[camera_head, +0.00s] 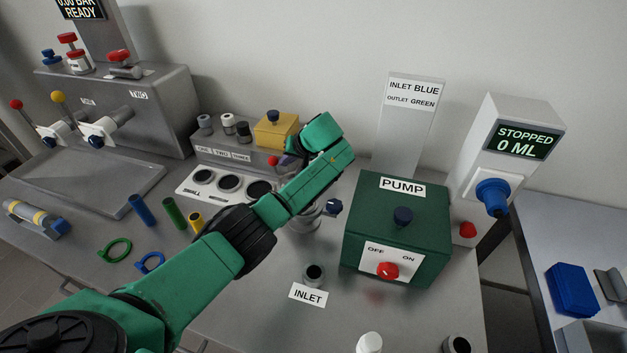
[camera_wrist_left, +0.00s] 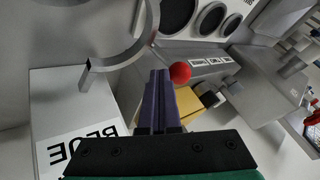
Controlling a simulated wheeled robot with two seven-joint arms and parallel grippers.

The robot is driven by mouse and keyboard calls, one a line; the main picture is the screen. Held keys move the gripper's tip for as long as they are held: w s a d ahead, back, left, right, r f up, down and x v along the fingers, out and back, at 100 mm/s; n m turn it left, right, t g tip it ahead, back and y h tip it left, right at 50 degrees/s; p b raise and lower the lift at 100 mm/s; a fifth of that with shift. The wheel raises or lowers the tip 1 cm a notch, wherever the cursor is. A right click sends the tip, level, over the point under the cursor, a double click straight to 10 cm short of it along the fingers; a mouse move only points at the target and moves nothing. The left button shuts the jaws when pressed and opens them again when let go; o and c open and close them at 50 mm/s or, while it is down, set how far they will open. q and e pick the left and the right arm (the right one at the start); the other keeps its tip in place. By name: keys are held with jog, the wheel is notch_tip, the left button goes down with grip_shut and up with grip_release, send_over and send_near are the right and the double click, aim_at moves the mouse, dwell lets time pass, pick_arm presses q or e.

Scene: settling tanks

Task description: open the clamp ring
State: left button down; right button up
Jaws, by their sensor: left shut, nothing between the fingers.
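A bright metal ring, which looks like the clamp ring (camera_wrist_left: 133,52), curves across the top left of the left wrist view around a grey round body. A small tab sticks out from its lower edge. A red ball (camera_wrist_left: 180,72) shows beside the fingertips; in the head view it (camera_head: 273,161) is just left of them. I cannot tell whether it belongs to the ring. My left gripper (camera_head: 286,159) is shut and empty, its purple fingers (camera_wrist_left: 158,78) together and apart from the ring in the picture. In the head view my arm hides most of the metal vessel (camera_head: 303,223).
The green pump box (camera_head: 357,215) stands right of my left arm. A yellow box (camera_head: 270,136) and a panel with several round holes (camera_head: 183,189) are behind and left. The inlet (camera_head: 314,272) is in front.

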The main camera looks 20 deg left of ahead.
aim_at(272, 161)
pick_arm(q)
jog(key=a, duration=0.1)
jog(key=s+a, duration=0.1)
jog(key=shift+s+a+r+p, duration=0.1)
jog(key=shift+a+r+p, duration=0.05)
jog(key=shift+a+p, duration=0.2)
jog(key=shift+s+a+n+g, duration=0.3)
jog(key=shift+a+n+g, duration=0.15)
jog(key=shift+n, duration=0.45)
jog(key=shift+s+a+p, duration=0.4)
jog(key=shift+s+p, duration=0.05)
jog(key=shift+p, duration=0.05)
jog(key=b+v, duration=0.3)
jog(key=v, duration=1.1)
jog(key=shift+d, duration=0.4)
jog(key=shift+w, duration=0.1)
